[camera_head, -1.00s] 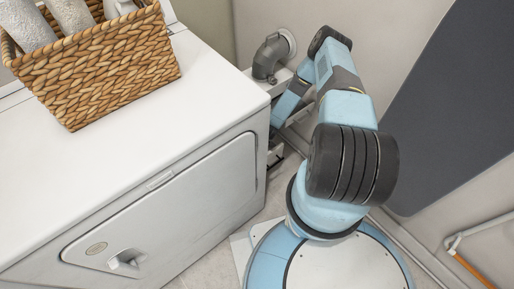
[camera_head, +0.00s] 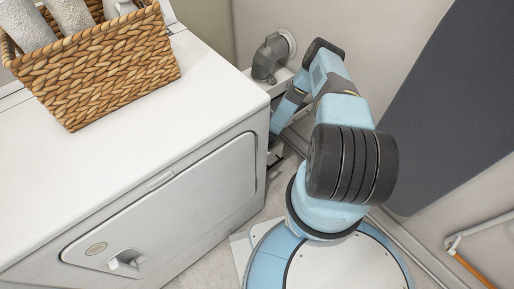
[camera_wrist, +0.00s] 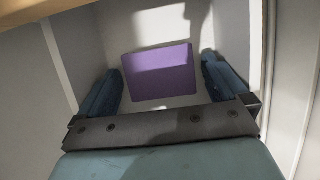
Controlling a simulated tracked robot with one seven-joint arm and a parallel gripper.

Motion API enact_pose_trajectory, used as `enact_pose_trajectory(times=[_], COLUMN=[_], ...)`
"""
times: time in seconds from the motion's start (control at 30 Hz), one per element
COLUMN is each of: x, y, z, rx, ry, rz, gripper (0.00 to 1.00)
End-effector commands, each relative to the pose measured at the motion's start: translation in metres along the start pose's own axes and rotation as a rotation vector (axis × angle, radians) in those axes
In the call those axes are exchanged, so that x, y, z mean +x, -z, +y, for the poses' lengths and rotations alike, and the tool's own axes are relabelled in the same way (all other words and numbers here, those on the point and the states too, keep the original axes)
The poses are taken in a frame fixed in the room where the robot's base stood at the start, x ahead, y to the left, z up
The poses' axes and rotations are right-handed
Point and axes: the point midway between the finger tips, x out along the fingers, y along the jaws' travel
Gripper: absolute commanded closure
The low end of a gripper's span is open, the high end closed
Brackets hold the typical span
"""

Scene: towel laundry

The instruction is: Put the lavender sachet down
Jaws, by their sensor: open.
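The lavender sachet (camera_wrist: 160,72) shows in the wrist view as a purple block. It lies on a pale surface between light walls. My gripper (camera_wrist: 160,64) is open, with one dark blue finger on each side of the sachet. A gap shows between each finger and the sachet, and the sachet appears apart from both. In the head view the sachet is not visible, and my gripper is largely hidden beside the white machine, behind my arm.
A white front-loading machine (camera_head: 120,150) fills the left of the head view. A wicker basket (camera_head: 95,65) with rolled towels (camera_head: 70,14) stands on it. A grey pipe elbow (camera_head: 268,58) comes out of the back wall. A dark panel (camera_head: 450,110) covers the right wall.

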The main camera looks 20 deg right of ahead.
Motion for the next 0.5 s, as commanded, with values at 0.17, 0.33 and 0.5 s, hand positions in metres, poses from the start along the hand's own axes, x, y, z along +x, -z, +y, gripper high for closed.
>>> enact_pose_trajectory(times=[0.17, 0.33, 0.5], x=[-0.003, -0.021, -0.054], y=[-0.001, -0.001, -0.002], z=[0.0, -0.001, -0.001], rx=[0.001, 0.002, 0.001], ry=[0.0, 0.001, 0.0], rz=[-0.001, -0.002, -0.002], gripper=[0.0, 0.0, 0.0])
